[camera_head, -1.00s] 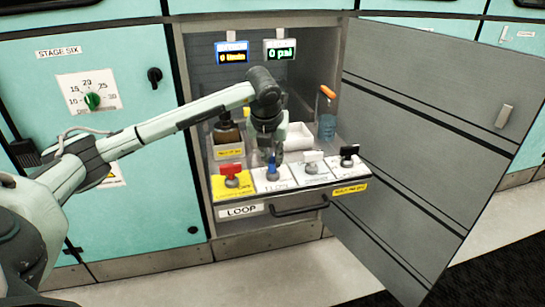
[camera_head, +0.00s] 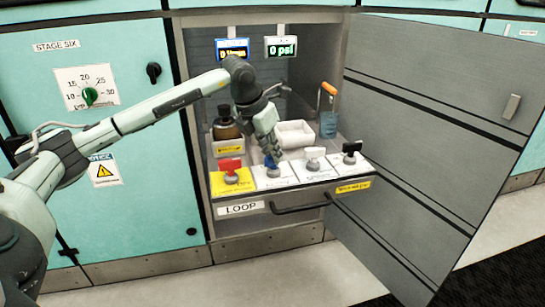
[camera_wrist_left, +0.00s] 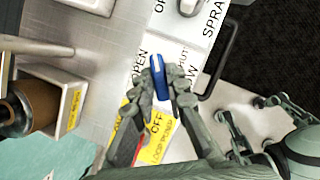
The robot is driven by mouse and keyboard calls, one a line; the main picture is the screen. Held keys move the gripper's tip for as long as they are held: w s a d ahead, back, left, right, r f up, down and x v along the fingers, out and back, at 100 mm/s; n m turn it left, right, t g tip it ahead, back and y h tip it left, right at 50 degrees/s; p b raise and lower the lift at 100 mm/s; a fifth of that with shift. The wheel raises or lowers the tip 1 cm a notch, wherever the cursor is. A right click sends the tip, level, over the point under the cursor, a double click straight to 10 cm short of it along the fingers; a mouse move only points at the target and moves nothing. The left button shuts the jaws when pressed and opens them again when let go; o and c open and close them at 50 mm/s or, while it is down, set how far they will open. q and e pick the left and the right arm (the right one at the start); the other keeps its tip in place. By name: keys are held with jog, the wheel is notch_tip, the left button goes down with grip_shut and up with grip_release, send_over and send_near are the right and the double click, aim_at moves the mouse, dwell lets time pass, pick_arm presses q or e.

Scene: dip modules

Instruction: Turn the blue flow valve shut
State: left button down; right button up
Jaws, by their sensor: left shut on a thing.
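The blue flow valve (camera_head: 269,161) stands on a white label on the pulled-out drawer, second from the left in a row of valves. My left gripper (camera_head: 267,146) is tilted over it from behind, with its fingers shut on the blue handle. In the left wrist view, the blue handle (camera_wrist_left: 160,78) sits between the two fingertips (camera_wrist_left: 163,95). Its label reads OPEN on one side and seems to read SHUT on the other; the fingers hide part of it. My right gripper (camera_wrist_left: 258,125) appears apart and empty at the right of the wrist view, its fingers spread.
A red valve (camera_head: 231,166) on a yellow label stands close left; a white valve (camera_head: 314,154) and a black valve (camera_head: 351,149) stand right. Behind are a brown bottle (camera_head: 226,124), white tray (camera_head: 293,134) and orange-handled item (camera_head: 328,90). The open grey door (camera_head: 430,120) bounds the right.

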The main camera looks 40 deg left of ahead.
pick_arm(q)
jog(key=shift+m+h, duration=0.4)
jog(key=shift+m, duration=0.5)
jog(key=shift+a+m+h, duration=0.1)
jog(key=shift+m+h, duration=0.2)
jog(key=shift+m, duration=0.5)
jog(key=shift+w+m+g+h, duration=0.1)
jog(key=shift+m+g+h, duration=0.2)
jog(key=shift+m, duration=1.1)
pick_arm(e)
jog(key=shift+d+f, duration=0.1)
jog(key=shift+f, duration=0.2)
pick_arm(q)
jog(key=c, duration=1.5)
grip_release()
jog(key=shift+c, duration=0.2)
pick_arm(e)
jog(key=shift+w+a, duration=0.1)
jog(key=shift+a, duration=0.1)
